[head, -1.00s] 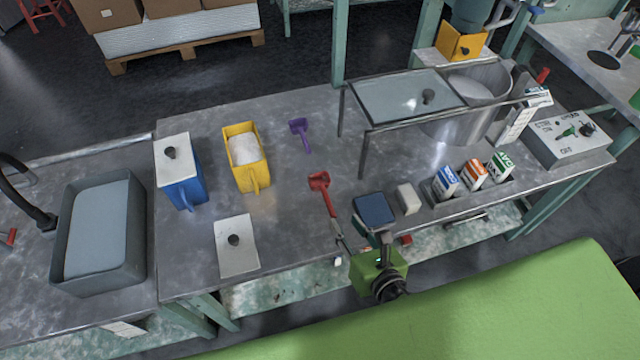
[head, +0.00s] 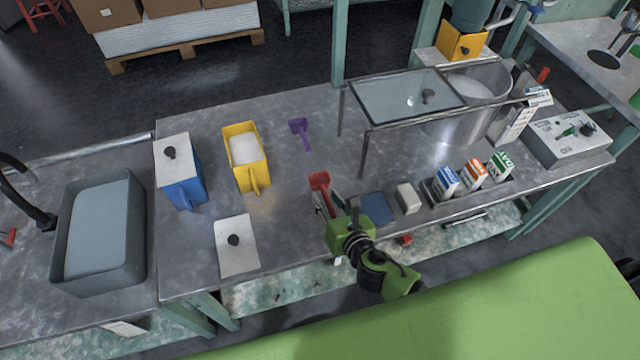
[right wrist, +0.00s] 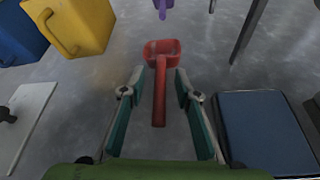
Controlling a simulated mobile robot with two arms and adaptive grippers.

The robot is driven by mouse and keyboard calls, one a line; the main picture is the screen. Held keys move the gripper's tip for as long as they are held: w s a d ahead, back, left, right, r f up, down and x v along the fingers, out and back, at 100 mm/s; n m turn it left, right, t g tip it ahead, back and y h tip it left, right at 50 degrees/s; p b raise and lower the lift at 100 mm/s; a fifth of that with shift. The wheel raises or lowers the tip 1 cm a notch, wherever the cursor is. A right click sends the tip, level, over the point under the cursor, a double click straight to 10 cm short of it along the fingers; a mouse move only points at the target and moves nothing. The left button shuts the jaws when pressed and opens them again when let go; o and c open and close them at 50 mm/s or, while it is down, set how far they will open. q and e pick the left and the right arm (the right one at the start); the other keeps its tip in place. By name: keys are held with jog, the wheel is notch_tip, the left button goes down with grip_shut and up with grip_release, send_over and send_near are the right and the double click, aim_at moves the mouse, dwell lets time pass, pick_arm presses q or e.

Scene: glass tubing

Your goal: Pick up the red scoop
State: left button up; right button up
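The red scoop (head: 319,181) lies on the metal table, its bowl pointing away from me and its handle toward me. In the right wrist view the red scoop (right wrist: 160,85) sits in the middle, its handle between the two fingers. My right gripper (head: 329,205) is over the handle at the table's front edge. In the right wrist view the right gripper (right wrist: 155,92) is open, with a gap on each side of the handle. My left gripper is not in view.
A dark blue block (head: 377,208) and a white block (head: 408,198) are right of the gripper. A white lid (head: 236,258) lies to the left.

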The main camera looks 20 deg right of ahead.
grip_shut()
jog(key=shift+r, duration=0.1)
